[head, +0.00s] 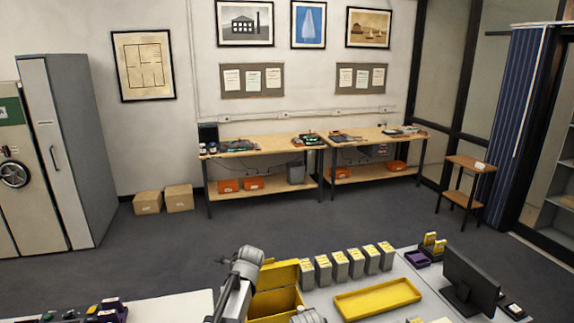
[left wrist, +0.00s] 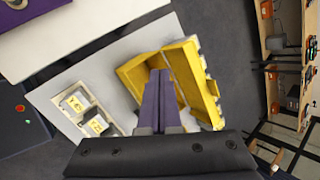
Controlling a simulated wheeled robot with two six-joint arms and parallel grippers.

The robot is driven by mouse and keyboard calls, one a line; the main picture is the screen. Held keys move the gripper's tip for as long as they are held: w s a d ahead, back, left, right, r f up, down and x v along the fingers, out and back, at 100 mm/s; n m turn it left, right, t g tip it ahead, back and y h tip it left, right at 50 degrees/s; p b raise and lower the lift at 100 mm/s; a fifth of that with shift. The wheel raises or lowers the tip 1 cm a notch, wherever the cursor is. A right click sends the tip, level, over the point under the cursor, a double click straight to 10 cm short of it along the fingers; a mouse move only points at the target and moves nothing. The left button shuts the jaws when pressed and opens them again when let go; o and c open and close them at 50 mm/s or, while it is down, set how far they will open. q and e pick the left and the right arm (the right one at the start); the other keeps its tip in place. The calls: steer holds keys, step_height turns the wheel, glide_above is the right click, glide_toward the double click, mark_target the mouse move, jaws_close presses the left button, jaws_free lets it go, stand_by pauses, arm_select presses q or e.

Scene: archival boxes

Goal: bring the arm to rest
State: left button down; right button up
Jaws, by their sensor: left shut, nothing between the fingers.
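My left arm (head: 237,280) rises from the bottom of the head view, beside the yellow box. In the left wrist view my left gripper (left wrist: 160,72) is shut, with its two dark purple fingers together and nothing between them. The fingers overlap the open yellow box (left wrist: 190,52) in that view; I cannot tell how far above it they are. The same yellow box (head: 277,275) stands on the table in the head view, with its lid raised. My right gripper is not in view.
A row of grey archival boxes (head: 340,266) stands behind a yellow tray (head: 378,299) on the near table. A black monitor (head: 470,282) is at the right. A white surface (head: 165,307) lies at lower left. Open floor (head: 200,245) separates these from the wooden workbenches (head: 262,147).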

arm_select(q)
steer(key=s+a+f+n+g+h, duration=0.1)
steer(key=s+f+n+g+h, duration=0.15)
steer(key=s+n, duration=0.9)
steer(key=s+a+f+n+g+h, duration=0.1)
steer(key=s+f+n+g, duration=0.15)
steer(key=s+n, duration=0.9)
steer(key=s+d+f+m+g+y+b, duration=0.1)
steer(key=s+d+f+m+b, duration=0.7)
steer(key=s+d+f+b, duration=0.2)
steer(key=d+f+b, duration=0.1)
steer(key=b, duration=0.1)
steer(key=shift+d+f+g+y+b, duration=0.2)
steer(key=shift+f+g+y+b, duration=0.05)
steer(key=shift+g+y+b, duration=0.1)
